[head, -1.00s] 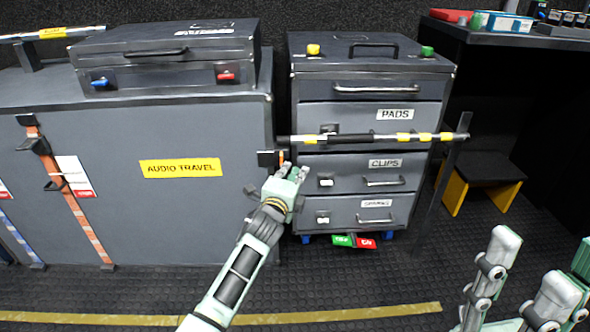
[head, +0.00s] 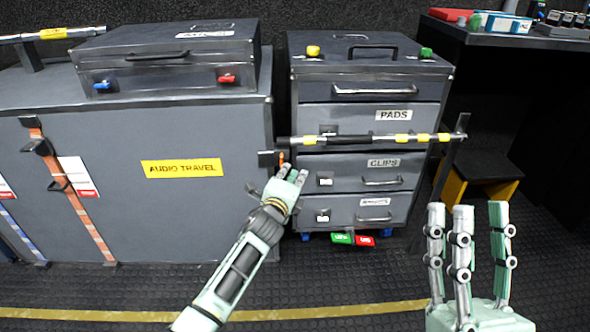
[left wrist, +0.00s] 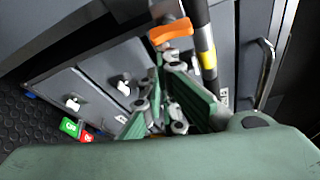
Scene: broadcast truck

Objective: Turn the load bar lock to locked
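The load bar (head: 350,138) is a black and silver bar with yellow bands. It runs across the front of the drawer cabinet. The lock is a small orange lever (head: 281,158) by a black bracket at the bar's left end. It also shows as an orange tab (left wrist: 171,32) at the top of the left wrist view. My left gripper (head: 293,172) is just below and right of the lever, its fingertips close to it. Its fingers converge, and contact or full closure cannot be told. My right gripper (head: 468,208) is open and empty, fingers up, at lower right.
The drawer cabinet (head: 420,112) stands behind the bar, beside a large grey audio travel case (head: 120,215) at left. A post (head: 440,185) holds the bar's right end. A dark desk (head: 490,40) and yellow-sided step (head: 452,190) are at right. The floor (head: 345,280) in front is clear.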

